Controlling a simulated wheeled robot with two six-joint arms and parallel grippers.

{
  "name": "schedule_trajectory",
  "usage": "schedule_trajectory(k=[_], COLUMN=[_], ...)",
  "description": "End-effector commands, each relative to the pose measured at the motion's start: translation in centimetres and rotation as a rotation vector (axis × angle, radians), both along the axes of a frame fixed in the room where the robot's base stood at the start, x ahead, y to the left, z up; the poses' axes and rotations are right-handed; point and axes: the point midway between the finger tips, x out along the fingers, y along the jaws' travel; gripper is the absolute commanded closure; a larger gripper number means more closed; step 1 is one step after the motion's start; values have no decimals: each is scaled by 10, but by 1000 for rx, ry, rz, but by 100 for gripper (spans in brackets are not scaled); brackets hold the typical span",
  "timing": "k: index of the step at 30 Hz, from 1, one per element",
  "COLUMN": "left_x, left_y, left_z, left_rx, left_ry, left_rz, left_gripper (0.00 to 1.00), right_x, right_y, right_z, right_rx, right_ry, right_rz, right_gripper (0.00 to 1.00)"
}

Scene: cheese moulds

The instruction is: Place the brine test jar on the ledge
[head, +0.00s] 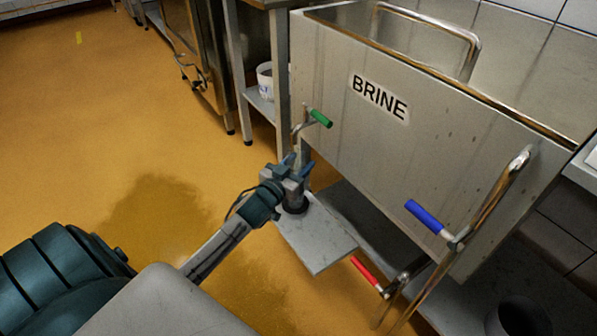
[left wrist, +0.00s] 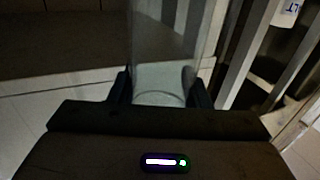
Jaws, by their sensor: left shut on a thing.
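My left gripper (head: 293,170) is over the inner end of the grey ledge (head: 317,244), a flat plate in front of the brine tank. It is shut on the clear brine test jar (left wrist: 166,45), which shows between the two fingers in the left wrist view. In the head view the gripper hides most of the jar. A dark round shape shows just below the fingers against the ledge. I cannot tell whether the jar's bottom touches the ledge. My right gripper is not in view.
The steel tank marked BRINE (head: 400,135) stands close behind the ledge. Green (head: 320,118), blue (head: 425,217) and red (head: 365,271) valve handles stick out nearby. A white bucket (head: 265,80) sits on a shelf. The yellow floor (head: 100,130) at left is clear.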

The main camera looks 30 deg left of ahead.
Motion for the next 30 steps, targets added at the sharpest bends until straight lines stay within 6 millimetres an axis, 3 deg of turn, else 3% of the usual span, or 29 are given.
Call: schedule_trajectory(k=[1,3,14,15,17,30], left_x=[0,0,0,0,0,-6], left_y=[0,0,0,0,0,0], left_z=[-14,-19,-21,-20,-19,-18], left_rx=[0,0,0,0,0,3], left_ry=[1,0,0,0,0,2], left_rz=[0,0,0,0,0,0], left_gripper=[96,96,96,49,37,35], right_x=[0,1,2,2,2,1], right_y=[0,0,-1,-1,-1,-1], right_z=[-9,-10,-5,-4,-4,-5], right_rx=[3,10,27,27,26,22], right_ry=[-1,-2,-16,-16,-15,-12], right_rz=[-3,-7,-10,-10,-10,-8], right_gripper=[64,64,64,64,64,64])
